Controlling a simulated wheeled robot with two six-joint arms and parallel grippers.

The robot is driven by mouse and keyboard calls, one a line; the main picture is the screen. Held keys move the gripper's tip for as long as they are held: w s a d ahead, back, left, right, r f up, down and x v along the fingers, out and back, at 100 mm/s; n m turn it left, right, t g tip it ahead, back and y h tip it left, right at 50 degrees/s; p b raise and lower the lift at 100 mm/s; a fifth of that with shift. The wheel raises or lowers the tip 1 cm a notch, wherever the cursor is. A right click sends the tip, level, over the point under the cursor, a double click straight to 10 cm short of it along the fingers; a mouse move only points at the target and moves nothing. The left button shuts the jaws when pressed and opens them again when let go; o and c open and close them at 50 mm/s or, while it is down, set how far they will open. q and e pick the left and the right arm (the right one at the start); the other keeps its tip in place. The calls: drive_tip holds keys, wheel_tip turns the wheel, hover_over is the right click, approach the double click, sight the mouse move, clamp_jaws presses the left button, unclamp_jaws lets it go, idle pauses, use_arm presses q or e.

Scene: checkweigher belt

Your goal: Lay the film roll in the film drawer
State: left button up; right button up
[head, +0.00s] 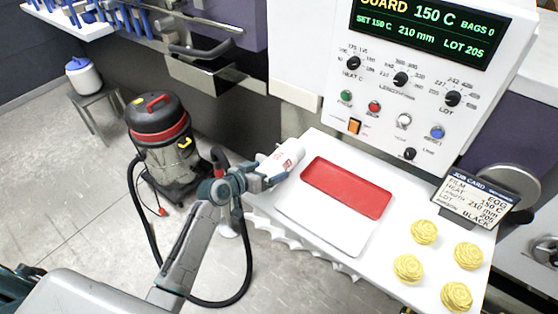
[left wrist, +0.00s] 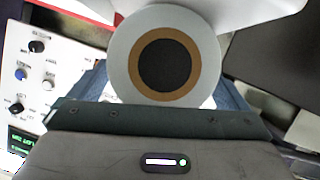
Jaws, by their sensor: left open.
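The film roll (head: 283,158) is a white cylinder with red print, at the left edge of the white worktop in the head view. In the left wrist view its round end (left wrist: 120,55) faces me, a pale ring around a brown core with a dark hole. My left gripper (head: 277,173) is open at the roll, with its fingers around or beside it; contact is hard to tell. An open metal drawer (head: 204,78) under the purple cabinet at upper left may be the film drawer; its inside is mostly hidden. My right gripper is not in view.
A red and white flat plate (head: 347,187) lies on the worktop (head: 400,215). Several yellow coiled pieces (head: 424,232) and a job card (head: 476,200) are to the right. The control panel (head: 415,85) stands behind. A vacuum cleaner (head: 160,135) stands on the floor at left.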

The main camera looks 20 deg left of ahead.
use_arm(q)
drive_tip(key=shift+w+d+f, duration=0.25)
drive_tip(key=shift+w, duration=0.2)
drive_tip(key=shift+s, duration=0.1)
drive_tip(key=c, duration=1.3)
drive_tip(key=shift+r, duration=0.1)
drive_tip(key=shift+c, duration=1.4)
